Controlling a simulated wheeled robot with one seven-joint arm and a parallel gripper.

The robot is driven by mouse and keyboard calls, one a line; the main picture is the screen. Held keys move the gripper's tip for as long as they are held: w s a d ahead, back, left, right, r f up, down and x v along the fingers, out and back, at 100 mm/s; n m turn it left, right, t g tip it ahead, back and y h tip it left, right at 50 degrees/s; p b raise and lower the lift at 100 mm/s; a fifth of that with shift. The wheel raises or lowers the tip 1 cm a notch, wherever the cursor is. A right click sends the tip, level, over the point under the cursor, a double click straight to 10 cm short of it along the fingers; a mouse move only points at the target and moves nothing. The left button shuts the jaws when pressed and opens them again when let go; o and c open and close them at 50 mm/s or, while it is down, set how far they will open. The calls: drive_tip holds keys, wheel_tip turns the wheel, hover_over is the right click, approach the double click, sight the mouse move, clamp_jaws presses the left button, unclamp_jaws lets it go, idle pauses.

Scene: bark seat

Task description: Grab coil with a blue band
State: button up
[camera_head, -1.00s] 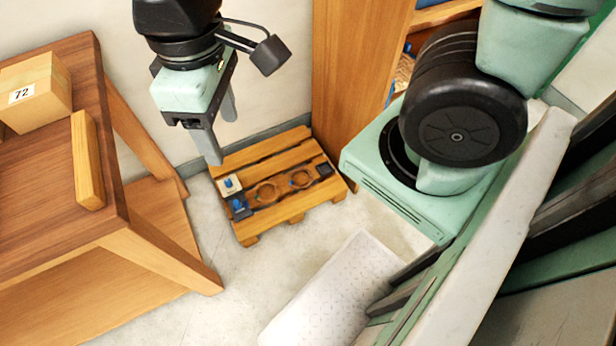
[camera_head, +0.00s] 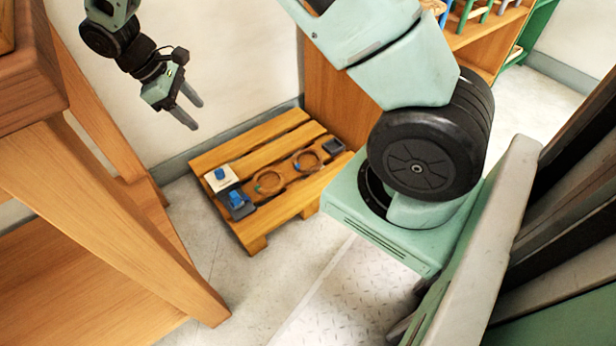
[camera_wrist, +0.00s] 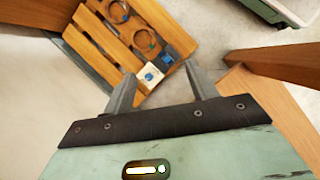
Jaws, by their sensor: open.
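Two thin brown coils lie flat on the wooden pallet (camera_head: 240,150). The right coil (camera_head: 308,172) seems to have a small blue band on its left side; the left coil (camera_head: 270,194) has a small mark that looks greener. Both are tiny, so the band colours are not certain. In the wrist view the coils (camera_wrist: 143,51) show at the top, beyond the fingers. My gripper (camera_head: 197,115) is open and empty, above and to the left of the pallet, pointing down and right, well apart from the coils.
A white block with a blue knob (camera_head: 221,179) and a dark block with a blue piece (camera_head: 236,201) sit left of the coils. A small dark block (camera_head: 333,146) lies to their right. A wooden table (camera_head: 110,240) stands left; a wooden shelf (camera_head: 340,100) is behind the pallet.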

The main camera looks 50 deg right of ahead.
drive_tip(key=w+d+f+g+h+b, duration=0.1)
drive_tip(key=w+d+f+b, duration=0.15)
drive_tip(key=f, duration=0.35)
drive_tip(key=w+d+f+n+h+b, duration=0.1)
drive_tip(key=d+f+b, duration=0.1)
drive_tip(key=d+f, duration=0.3)
drive_tip(key=w+d+f+g+h+b, duration=0.1)
drive_tip(key=w+d+f+b, duration=0.15)
drive_tip(key=f, duration=0.45)
drive_tip(key=n+g+h+b, duration=0.2)
drive_tip(key=h+b, duration=0.2)
drive_tip(key=b, duration=0.3)
approach(304, 151)
drive_tip(key=shift+g+h, duration=0.3)
drive_tip(key=b+x, duration=0.4)
drive_tip(key=shift+f, duration=0.45)
drive_tip(key=b+x, duration=0.4)
drive_tip(key=x, duration=0.1)
drive_tip(key=shift+s+d+f, duration=0.15)
drive_tip(key=shift+s+d, duration=0.15)
drive_tip(key=shift+d, duration=0.1)
drive_tip(key=c, duration=1.1)
